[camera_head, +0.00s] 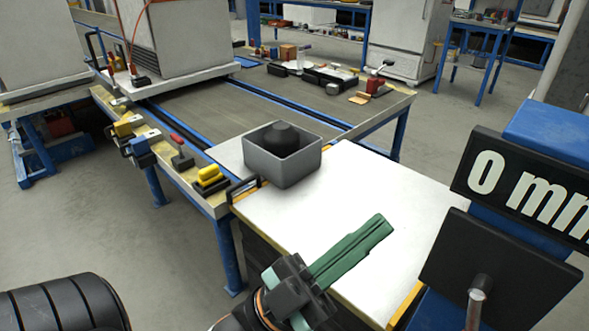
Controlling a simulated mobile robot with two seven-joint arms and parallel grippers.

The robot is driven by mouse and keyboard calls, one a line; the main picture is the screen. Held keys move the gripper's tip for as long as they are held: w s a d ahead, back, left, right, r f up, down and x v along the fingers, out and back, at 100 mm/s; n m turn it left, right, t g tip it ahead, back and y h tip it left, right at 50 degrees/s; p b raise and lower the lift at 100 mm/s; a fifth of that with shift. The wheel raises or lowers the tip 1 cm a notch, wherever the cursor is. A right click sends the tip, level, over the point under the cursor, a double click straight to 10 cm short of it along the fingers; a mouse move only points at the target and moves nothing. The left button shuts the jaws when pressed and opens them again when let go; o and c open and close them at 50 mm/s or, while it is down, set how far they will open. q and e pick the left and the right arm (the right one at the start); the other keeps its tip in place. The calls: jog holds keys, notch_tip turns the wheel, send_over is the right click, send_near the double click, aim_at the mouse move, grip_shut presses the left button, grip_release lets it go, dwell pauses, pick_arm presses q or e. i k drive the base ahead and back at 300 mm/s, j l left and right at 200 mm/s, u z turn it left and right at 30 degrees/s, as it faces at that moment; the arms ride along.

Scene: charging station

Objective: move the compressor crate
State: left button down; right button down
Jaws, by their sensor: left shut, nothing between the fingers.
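The compressor crate (285,168) is a grey open box with a dark rounded compressor (285,140) inside. It sits at the far left end of the white tabletop (330,225), close to the blue-framed workbench. My left gripper (376,226) has green fingers that are shut with nothing between them. It is over the white tabletop, nearer to me than the crate and to its right, clearly apart from it. My right gripper is not in view.
The workbench (200,110) behind the crate holds a large white appliance (180,35) and several tools along its edge, including a yellow-handled one (209,175). A dark sign (530,185) and a black panel (490,265) stand at the right. The white tabletop's middle is clear.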

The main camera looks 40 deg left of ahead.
aim_at(282, 153)
jog(key=j, duration=0.45)
jog(key=i+j+u, duration=0.1)
jog(key=j, duration=0.3)
jog(key=i+j, duration=0.15)
jog(key=j, duration=0.7)
jog(key=i+j+u, duration=0.1)
jog(key=j, duration=0.35)
jog(key=i+j, duration=0.15)
jog(key=j, duration=0.25)
jog(key=i+j, duration=0.1)
jog(key=j, duration=0.3)
jog(key=i+j+u, duration=0.1)
jog(key=j, duration=0.35)
